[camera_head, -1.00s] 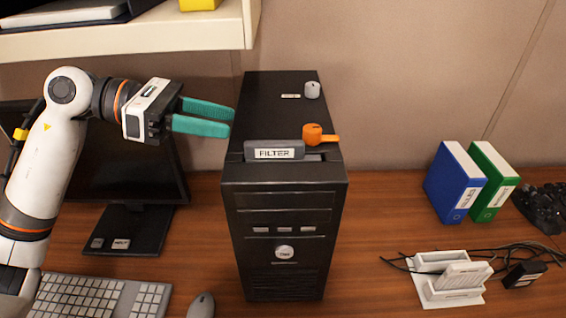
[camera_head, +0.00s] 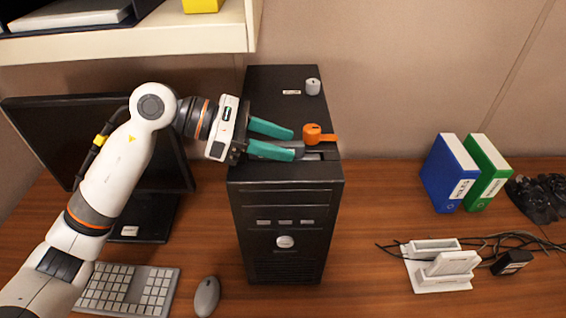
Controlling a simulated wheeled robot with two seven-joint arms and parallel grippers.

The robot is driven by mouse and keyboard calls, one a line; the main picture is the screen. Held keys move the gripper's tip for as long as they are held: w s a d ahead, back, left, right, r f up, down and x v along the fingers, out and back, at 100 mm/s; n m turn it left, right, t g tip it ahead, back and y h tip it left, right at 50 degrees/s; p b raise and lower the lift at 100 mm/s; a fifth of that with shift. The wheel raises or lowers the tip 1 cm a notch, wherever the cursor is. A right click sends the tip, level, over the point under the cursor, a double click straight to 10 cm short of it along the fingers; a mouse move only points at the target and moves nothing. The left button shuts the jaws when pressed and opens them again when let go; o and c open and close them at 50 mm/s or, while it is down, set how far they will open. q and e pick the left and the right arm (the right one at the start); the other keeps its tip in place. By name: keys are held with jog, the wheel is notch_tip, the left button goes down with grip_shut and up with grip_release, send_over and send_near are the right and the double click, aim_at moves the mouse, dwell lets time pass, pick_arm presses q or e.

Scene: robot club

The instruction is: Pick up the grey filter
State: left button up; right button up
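The grey filter (camera_head: 299,148) is at the front of the top of the black computer tower (camera_head: 285,215). Most of it, with its label, is hidden behind the lower finger of my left gripper; only a small part shows near the fingertips. My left gripper (camera_head: 291,144) reaches in from the left over the tower top, its two teal fingers apart. I cannot tell whether the fingers touch the filter. My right gripper is not in view.
An orange lever (camera_head: 318,134) stands just right of the fingertips, and a grey knob (camera_head: 313,87) is farther back on the tower. A monitor (camera_head: 60,140) is behind my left arm. A cream shelf (camera_head: 130,42) hangs above. Blue (camera_head: 449,180) and green (camera_head: 490,175) binders stand right.

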pick_arm(q)
jog(key=shift+d+f, duration=0.2)
jog(key=shift+d, duration=0.3)
jog(key=shift+a, duration=0.1)
jog(key=shift+c, duration=0.2)
grip_shut()
jog(key=shift+r, duration=0.1)
